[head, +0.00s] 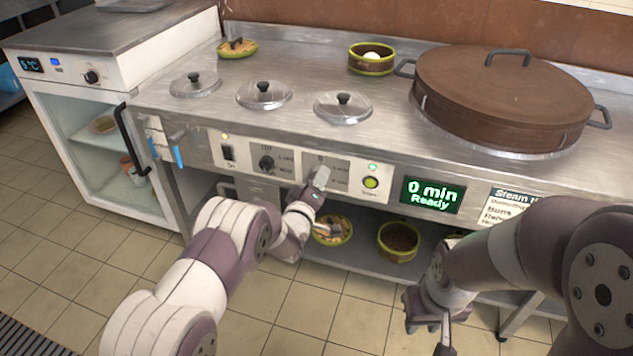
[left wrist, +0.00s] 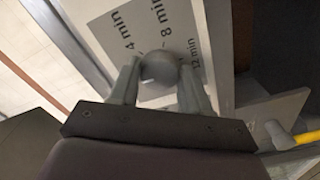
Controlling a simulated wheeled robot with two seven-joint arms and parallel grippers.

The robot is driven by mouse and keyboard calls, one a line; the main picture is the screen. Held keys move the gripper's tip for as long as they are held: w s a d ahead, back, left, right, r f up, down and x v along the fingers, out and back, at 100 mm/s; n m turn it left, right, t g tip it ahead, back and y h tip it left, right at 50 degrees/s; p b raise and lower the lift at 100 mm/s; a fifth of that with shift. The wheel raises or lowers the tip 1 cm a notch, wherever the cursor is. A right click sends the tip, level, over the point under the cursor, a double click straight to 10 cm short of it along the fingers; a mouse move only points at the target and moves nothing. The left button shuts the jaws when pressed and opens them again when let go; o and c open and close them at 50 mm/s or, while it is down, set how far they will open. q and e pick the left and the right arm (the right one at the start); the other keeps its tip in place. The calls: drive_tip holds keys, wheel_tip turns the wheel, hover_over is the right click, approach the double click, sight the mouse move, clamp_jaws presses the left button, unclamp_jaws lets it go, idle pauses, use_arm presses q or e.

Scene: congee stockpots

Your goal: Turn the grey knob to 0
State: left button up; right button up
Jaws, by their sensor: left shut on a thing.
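The grey knob (left wrist: 158,68) shows in the left wrist view as a round grey piece on a grey label with 4 min, 8 min and 12 min marks. My left gripper (left wrist: 157,85) is shut on it, one finger on each side. The knob's pointer direction cannot be made out. In the head view my left gripper (head: 322,178) is at the front panel and hides the knob; a 0 mark shows just above. My right gripper (head: 428,318) hangs low at the right, away from the panel; its fingers are unclear.
A black knob (head: 266,163) and a lit green button (head: 371,183) flank the grey knob. The display (head: 431,195) reads 0 min Ready. A large brown lidded pot (head: 500,95) stands on the counter. Bowls (head: 398,241) sit on the shelf below.

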use_arm(q)
drive_tip(key=shift+n, duration=0.3)
drive_tip(key=o, duration=1)
drive_tip(key=shift+o, duration=0.2)
drive_tip(key=p+v, duration=0.3)
drive_tip(key=v, duration=0.9)
drive_tip(key=shift+s+p, duration=0.35)
drive_tip(key=shift+p, duration=0.05)
drive_tip(key=shift+a, duration=0.15)
